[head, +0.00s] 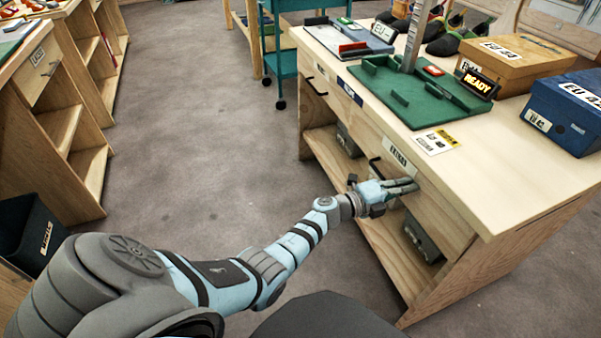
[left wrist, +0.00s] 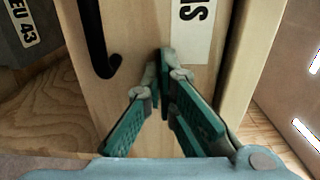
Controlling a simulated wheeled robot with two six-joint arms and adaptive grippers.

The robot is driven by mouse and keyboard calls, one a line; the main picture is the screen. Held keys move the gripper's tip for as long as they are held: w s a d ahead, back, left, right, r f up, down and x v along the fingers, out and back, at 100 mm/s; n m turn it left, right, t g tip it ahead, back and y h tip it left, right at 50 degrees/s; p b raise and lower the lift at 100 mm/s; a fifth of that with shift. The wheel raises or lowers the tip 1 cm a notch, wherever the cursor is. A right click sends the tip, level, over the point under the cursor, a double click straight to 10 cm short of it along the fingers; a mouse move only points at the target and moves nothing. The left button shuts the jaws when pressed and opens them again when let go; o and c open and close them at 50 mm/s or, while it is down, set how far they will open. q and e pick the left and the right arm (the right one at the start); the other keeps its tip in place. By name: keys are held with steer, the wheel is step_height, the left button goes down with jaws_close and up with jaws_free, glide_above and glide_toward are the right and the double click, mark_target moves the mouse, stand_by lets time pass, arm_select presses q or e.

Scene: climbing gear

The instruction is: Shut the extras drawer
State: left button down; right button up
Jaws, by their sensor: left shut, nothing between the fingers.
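The extras drawer (head: 440,208) is in the bench's front, below the top's edge. It has a pale wood face, a black handle (head: 376,168) and a white label (head: 397,152). How far it stands out is hard to tell. My left gripper (head: 410,186) is shut and empty, with its fingertips at the drawer face beside the handle and below the label. In the left wrist view the closed fingertips (left wrist: 164,58) lie over the drawer face (left wrist: 135,25), right of the handle (left wrist: 97,45); contact cannot be told for certain. My right gripper is out of view.
The bench top (head: 500,165) carries a green tray (head: 420,95), a READY sign (head: 477,82), an orange-brown box (head: 515,60) and a blue box (head: 565,110). Grey boxes (head: 424,240) sit on the shelf below. Open floor (head: 215,140) lies left of the bench.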

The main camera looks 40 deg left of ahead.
arm_select(q)
steer(key=shift+w+d+r, duration=0.15)
steer(key=shift+w+d, duration=0.2)
steer(key=shift+w, duration=0.25)
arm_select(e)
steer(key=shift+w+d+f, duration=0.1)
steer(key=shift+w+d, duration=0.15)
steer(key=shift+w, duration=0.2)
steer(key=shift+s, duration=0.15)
